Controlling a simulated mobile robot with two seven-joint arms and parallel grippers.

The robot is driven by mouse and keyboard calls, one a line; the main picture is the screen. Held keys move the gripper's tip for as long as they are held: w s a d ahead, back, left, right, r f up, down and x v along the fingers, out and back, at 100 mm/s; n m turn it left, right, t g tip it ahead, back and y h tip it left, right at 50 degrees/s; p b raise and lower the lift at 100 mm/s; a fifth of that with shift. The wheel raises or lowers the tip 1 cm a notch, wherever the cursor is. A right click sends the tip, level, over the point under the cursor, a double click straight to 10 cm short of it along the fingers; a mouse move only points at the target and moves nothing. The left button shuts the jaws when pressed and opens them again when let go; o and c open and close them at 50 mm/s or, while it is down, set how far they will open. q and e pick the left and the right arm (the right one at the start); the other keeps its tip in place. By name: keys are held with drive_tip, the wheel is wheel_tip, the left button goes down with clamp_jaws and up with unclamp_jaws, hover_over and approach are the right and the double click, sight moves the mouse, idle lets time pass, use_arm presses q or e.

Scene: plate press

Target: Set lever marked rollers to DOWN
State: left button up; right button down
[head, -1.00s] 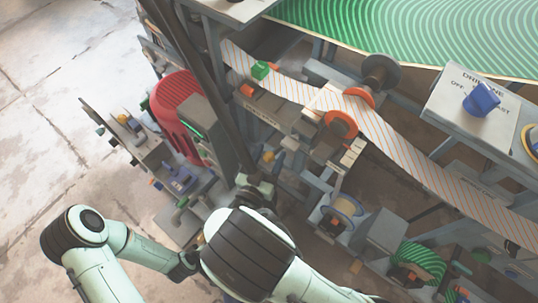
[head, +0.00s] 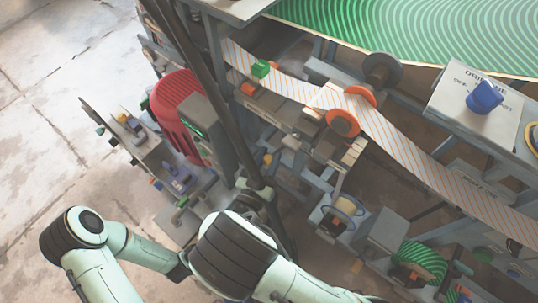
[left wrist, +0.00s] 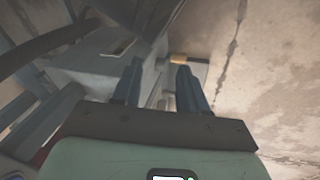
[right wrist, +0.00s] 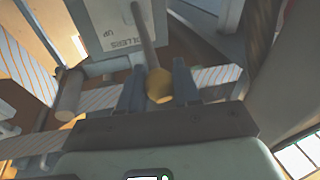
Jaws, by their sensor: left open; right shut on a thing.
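The rollers lever (right wrist: 143,22) shows in the right wrist view as a grey rod with a yellow ball knob (right wrist: 159,86). It stands in front of a grey label plate (right wrist: 100,15) whose upside-down lettering reads partly as "rollers", with "UP" beside it. My right gripper (right wrist: 158,77) is shut on the yellow knob, one finger on each side. Any DOWN mark is out of sight, and I cannot tell the lever's exact setting. My left gripper (left wrist: 158,82) is open and empty, near grey machine framework in the left wrist view.
A striped paper web (head: 405,150) crosses the machine over orange-edged rollers (head: 343,122). A red motor housing (head: 178,112) and a dark post (head: 205,70) stand at the left. A blue knob (head: 484,97) sits on a panel at the right. Open floor (head: 45,130) lies far left.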

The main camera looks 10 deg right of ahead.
drive_tip(key=shift+s+a+f, duration=0.1)
drive_tip(key=shift+a+f, duration=0.05)
drive_tip(key=shift+f, duration=0.35)
use_arm(q)
drive_tip(key=s+a+f+g+b, duration=0.1)
drive_tip(key=s+f+b, duration=0.1)
drive_tip(key=f, duration=0.3)
drive_tip(key=shift+s+a+b, duration=0.35)
drive_tip(key=shift+s+b, duration=0.05)
drive_tip(key=shift+s, duration=0.3)
use_arm(e)
wheel_tip(320, 180, down, 11)
drive_tip(key=t, duration=0.1)
drive_tip(key=shift+w+d+n+t+h, duration=0.3)
drive_tip(key=shift+d+h, duration=0.1)
drive_tip(key=shift+d, duration=0.05)
drive_tip(key=shift+r, duration=0.1)
drive_tip(key=c, duration=0.8)
unclamp_jaws()
use_arm(q)
drive_tip(key=shift+r, duration=0.1)
